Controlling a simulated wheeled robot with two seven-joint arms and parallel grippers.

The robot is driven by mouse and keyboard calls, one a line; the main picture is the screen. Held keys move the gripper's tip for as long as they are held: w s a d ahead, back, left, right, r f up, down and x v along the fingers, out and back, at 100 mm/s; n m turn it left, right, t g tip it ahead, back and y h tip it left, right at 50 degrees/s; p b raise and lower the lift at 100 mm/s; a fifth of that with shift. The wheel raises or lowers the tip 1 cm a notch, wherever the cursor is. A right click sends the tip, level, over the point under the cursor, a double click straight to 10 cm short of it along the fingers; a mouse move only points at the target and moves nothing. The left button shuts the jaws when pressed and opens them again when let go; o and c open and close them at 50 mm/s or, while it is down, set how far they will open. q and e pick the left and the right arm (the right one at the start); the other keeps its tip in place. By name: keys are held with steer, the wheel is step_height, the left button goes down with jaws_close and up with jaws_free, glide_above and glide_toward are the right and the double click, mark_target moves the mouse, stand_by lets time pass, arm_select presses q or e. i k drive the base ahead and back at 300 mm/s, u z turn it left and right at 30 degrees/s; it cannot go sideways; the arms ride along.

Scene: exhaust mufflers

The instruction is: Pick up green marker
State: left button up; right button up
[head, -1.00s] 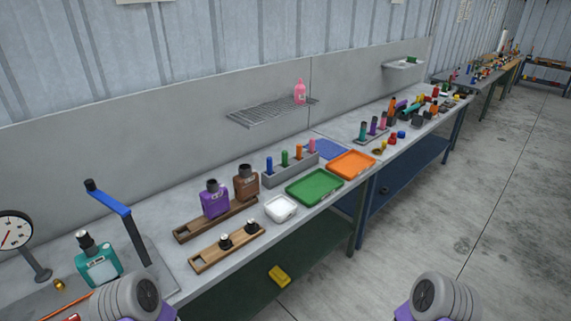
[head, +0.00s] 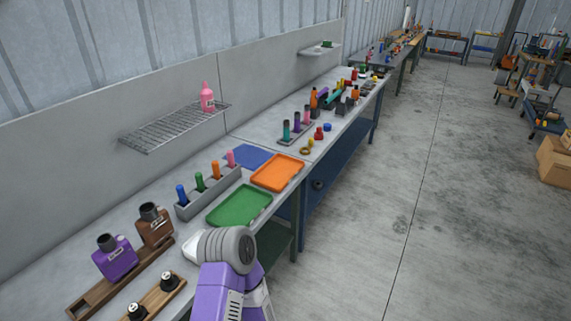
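The green marker (head: 200,182) stands upright in a grey rack (head: 215,195) on the bench. A blue marker (head: 181,195) is on its left. An orange marker (head: 216,170) and a pink marker (head: 231,159) are on its right. Only the upper part of the green marker shows; its lower end is hidden in the rack. Part of one of my arms, purple with a grey joint, rises at the bottom centre, in front of the bench. Neither gripper is in view.
A green tray (head: 240,206) and an orange tray (head: 277,172) lie right of the rack. Purple (head: 115,260) and brown (head: 154,227) bottles stand at the left. A wire shelf (head: 175,127) holds a pink bottle (head: 207,98) above. The floor (head: 430,210) on the right is open.

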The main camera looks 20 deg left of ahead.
mark_target(199, 178)
steer(key=z, duration=0.2)
steer(key=i, duration=1.65)
steer(key=u, duration=0.55)
